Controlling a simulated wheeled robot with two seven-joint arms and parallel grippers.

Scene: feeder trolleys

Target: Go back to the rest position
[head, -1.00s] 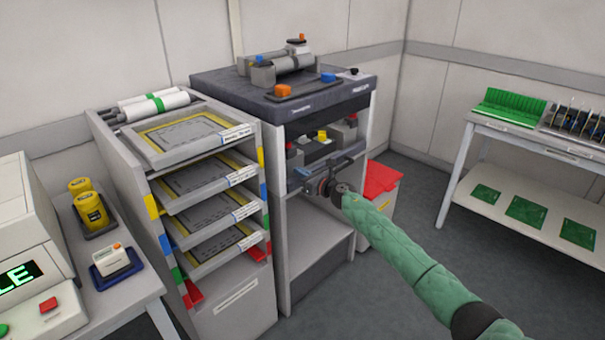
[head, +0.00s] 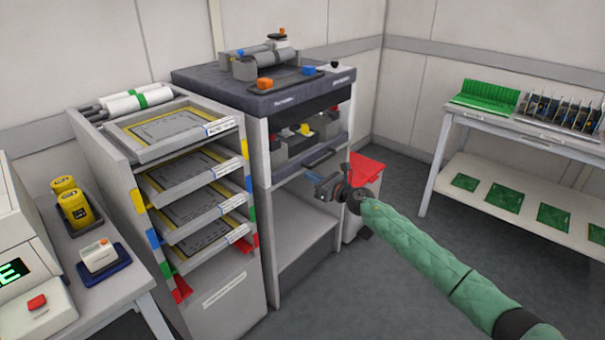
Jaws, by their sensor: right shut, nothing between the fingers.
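My right arm, in a green quilted sleeve, comes in from the lower right. My right gripper (head: 318,181) is shut and empty. It is in front of the grey machine (head: 262,175) with the dark top, near the front of its open bay, and appears apart from it. My left gripper is not in view.
A rack (head: 132,155) of several framed trays stands left of the machine. A red-topped bin (head: 368,168) is behind my right gripper. A side table (head: 60,236) holds yellow jars (head: 75,207). A bench (head: 432,185) with green boards stands right. The floor (head: 400,270) between is clear.

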